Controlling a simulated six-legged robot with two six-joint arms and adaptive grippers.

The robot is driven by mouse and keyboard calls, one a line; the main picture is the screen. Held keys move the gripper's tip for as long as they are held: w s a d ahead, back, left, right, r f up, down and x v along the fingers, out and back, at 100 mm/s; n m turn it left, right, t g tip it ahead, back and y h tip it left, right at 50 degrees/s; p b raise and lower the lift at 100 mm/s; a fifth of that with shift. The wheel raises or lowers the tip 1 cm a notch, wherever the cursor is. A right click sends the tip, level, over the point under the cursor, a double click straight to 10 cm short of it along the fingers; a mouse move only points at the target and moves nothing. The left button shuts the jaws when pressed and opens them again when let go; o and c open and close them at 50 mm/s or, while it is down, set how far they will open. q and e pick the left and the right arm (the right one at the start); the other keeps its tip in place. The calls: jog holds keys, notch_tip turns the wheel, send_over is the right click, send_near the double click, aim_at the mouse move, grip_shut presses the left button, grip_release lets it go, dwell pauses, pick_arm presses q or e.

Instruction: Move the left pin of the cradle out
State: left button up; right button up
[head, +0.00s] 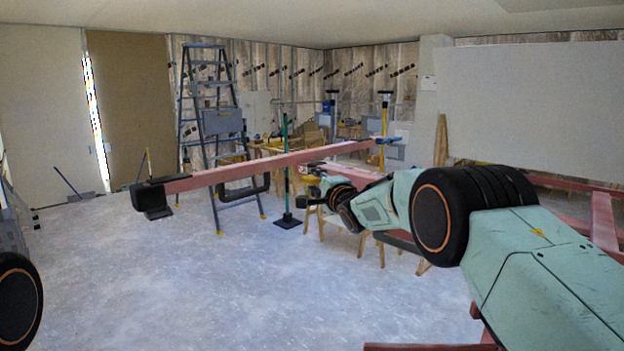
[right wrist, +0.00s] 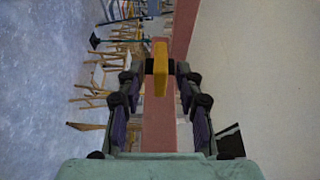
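The cradle's long red bar (head: 240,171) runs across the head view, with a black foot at its left end and a black hooked piece below it. A yellow piece (right wrist: 160,70), which looks like the pin, lies against a red bar (right wrist: 158,128) in the right wrist view. My right gripper (right wrist: 160,67) has its black fingertips on both sides of this yellow piece and appears shut on it. In the head view my right gripper (head: 313,177) is beside the red bars, and the pin is too small to make out clearly. My left gripper is out of view.
A stepladder (head: 208,120) stands behind the bar. A green post on a black base (head: 288,221) stands near the middle. Several wooden trestles and a large pale panel (head: 540,105) are at the right. The floor (head: 180,290) is clear at front left.

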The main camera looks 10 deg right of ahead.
jog(key=shift+w+a, duration=0.5)
jog(key=shift+w, duration=0.35)
jog(key=shift+w+p, duration=0.3)
jog(key=shift+d, duration=0.15)
jog(key=shift+s, duration=0.1)
jog(key=shift+r, duration=0.1)
jog(key=shift+c, duration=0.3)
jog(key=shift+c, duration=0.7)
grip_shut()
